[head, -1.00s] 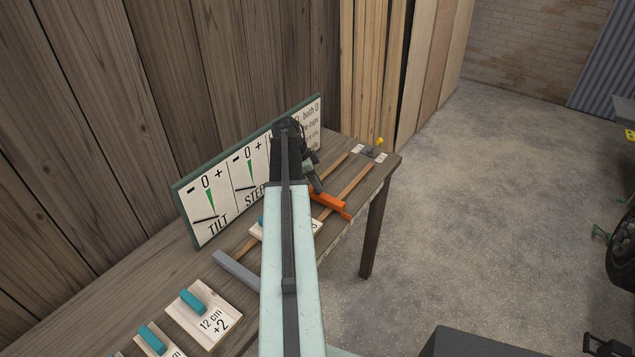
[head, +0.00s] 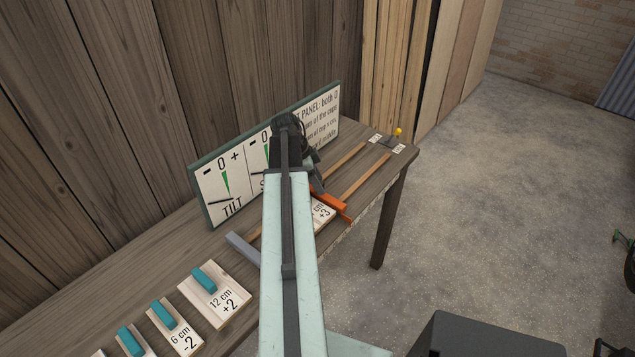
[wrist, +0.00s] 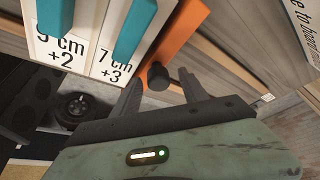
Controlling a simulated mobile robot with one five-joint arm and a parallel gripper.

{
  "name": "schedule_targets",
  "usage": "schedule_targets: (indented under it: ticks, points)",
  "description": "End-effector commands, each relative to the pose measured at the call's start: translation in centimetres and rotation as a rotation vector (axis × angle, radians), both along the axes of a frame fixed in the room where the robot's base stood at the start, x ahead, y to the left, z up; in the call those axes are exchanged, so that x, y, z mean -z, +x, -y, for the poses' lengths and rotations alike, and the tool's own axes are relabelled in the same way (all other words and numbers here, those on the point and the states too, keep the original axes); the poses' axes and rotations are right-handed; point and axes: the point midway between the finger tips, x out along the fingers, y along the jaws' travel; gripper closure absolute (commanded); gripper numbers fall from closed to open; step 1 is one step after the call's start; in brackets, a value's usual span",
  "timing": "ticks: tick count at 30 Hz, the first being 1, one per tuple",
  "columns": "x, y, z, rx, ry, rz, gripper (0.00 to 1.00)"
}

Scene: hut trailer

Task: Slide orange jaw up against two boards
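The orange jaw (head: 330,201) lies across the wooden rails on the bench. In the wrist view the orange jaw (wrist: 174,40) carries a dark knob (wrist: 159,76). The +3 board (head: 323,214) is just to its near side; in the wrist view the 7 cm +3 board (wrist: 113,66) and the 9 cm +2 board (wrist: 62,50) stand side by side, with teal handles. Any gap between jaw and +3 board is too small to judge. My gripper (wrist: 160,88) has its fingers apart, with the knob near and between them. My arm hides the other board in the head view.
A grey fixed jaw (head: 243,249) crosses the rails' near end. Loose boards, including 12 cm +2 (head: 222,300), lie nearer on the bench. A sign panel (head: 225,190) stands behind. A yellow-knobbed lever (head: 398,133) is at the far end.

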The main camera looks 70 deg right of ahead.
Motion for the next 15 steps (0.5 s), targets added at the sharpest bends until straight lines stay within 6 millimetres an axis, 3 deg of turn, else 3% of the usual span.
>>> schedule_targets:
  ticks: [8,15]
  points:
    - [-1.1,0.3,-0.1,0.0,0.001,0.0,0.49]
    - [-5.3,1.6,-0.7,0.0,0.001,0.0,0.49]
